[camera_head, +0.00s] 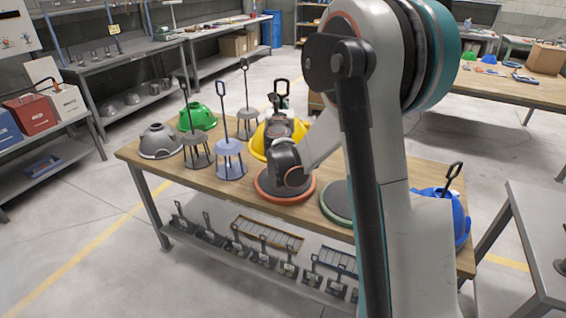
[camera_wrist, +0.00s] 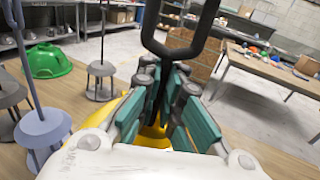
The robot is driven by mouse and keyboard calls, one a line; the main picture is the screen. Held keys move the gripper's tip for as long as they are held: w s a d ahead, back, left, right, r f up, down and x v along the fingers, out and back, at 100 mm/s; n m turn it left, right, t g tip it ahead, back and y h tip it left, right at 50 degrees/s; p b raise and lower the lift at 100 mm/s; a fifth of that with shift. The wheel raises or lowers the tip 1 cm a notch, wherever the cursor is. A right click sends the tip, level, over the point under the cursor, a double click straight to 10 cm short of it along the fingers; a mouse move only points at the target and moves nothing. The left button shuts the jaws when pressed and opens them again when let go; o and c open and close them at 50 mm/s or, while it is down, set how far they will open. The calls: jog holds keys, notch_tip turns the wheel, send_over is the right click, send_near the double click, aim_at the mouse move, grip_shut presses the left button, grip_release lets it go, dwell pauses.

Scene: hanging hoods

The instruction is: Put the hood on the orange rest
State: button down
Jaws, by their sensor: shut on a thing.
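A yellow hood (camera_head: 257,143) with a black loop handle (camera_head: 279,93) is at the middle of the wooden table. My gripper (camera_head: 279,116) is shut on this handle. In the wrist view the teal finger pads of my gripper (camera_wrist: 165,95) press on both sides of the black handle (camera_wrist: 155,45), and a bit of the yellow hood (camera_wrist: 152,136) shows below. The orange rest (camera_head: 268,192), a dark round disc with an orange rim, lies nearer the table's front edge. My wrist hides part of the rest and of the hood. Whether the hood touches the table is hidden.
A grey hood (camera_head: 159,143) and a green hood (camera_head: 198,117) lie at the left. Several tall-handled stands, one blue (camera_head: 230,160), stand close left of the yellow hood. A green-rimmed rest (camera_head: 337,203) is at the right, with a blue hood (camera_head: 460,215) beyond my arm.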

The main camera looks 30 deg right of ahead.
notch_tip(320, 180, down, 17)
jog(key=b, duration=0.5)
jog(key=shift+f, duration=0.1)
jog(key=c, duration=1.8)
grip_release()
